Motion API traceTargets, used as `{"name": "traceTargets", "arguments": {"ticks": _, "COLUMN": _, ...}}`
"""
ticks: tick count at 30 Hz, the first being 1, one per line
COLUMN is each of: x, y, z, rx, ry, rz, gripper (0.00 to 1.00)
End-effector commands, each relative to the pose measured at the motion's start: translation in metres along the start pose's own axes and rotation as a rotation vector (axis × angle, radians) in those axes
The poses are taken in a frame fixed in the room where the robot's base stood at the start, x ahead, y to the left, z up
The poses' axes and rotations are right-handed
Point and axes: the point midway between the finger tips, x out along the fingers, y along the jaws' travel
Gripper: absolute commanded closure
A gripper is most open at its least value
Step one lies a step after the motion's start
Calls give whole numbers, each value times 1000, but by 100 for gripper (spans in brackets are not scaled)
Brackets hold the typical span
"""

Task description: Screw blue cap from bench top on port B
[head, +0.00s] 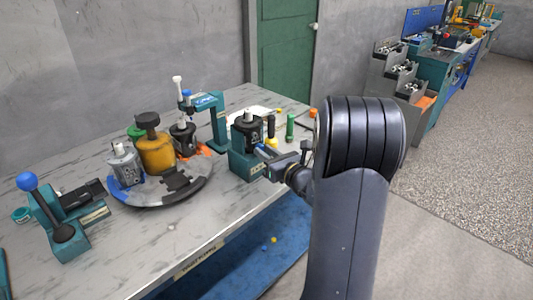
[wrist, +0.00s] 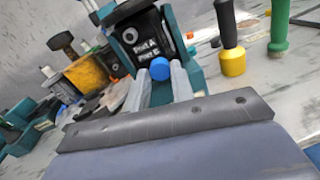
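The blue cap (wrist: 160,68) sits between the tips of my gripper's two light grey fingers in the wrist view, and my gripper (wrist: 158,78) looks shut on it. The cap is in front of the black hydraulic motor (wrist: 144,42), close to the white "Port A" and "Port B" lettering. It covers the spot by the "Port B" label, so I cannot tell whether it touches the port. In the head view the motor (head: 248,128) stands in a teal fixture (head: 246,158), with my gripper (head: 268,154) at its right side.
A yellow-and-black screwdriver (wrist: 231,55) and a green-handled tool (wrist: 279,25) stand right of the fixture. On the bench (head: 120,250) are a round tray (head: 150,203) with several motor parts, a teal press (head: 215,115) and a blue-knobbed lever fixture (head: 60,225).

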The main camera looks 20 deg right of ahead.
Motion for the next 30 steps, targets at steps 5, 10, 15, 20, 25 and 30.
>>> {"name": "traceTargets", "arguments": {"ticks": 5, "x": 0, "y": 0, "z": 0, "rx": 0, "ry": 0, "rz": 0, "gripper": 92}}
{"name": "traceTargets", "arguments": {"ticks": 10, "x": 0, "y": 0, "z": 0, "rx": 5, "ry": 0, "rz": 0, "gripper": 100}}
{"name": "traceTargets", "arguments": {"ticks": 15, "x": 0, "y": 0, "z": 0, "rx": 36, "ry": 0, "rz": 0, "gripper": 100}}
{"name": "traceTargets", "arguments": {"ticks": 20, "x": 0, "y": 0, "z": 0, "rx": 35, "ry": 1, "rz": 0, "gripper": 74}}
{"name": "traceTargets", "arguments": {"ticks": 25, "x": 0, "y": 0, "z": 0, "rx": 35, "ry": 0, "rz": 0, "gripper": 69}}
{"name": "traceTargets", "arguments": {"ticks": 30, "x": 0, "y": 0, "z": -1, "rx": 35, "ry": 0, "rz": 0, "gripper": 69}}
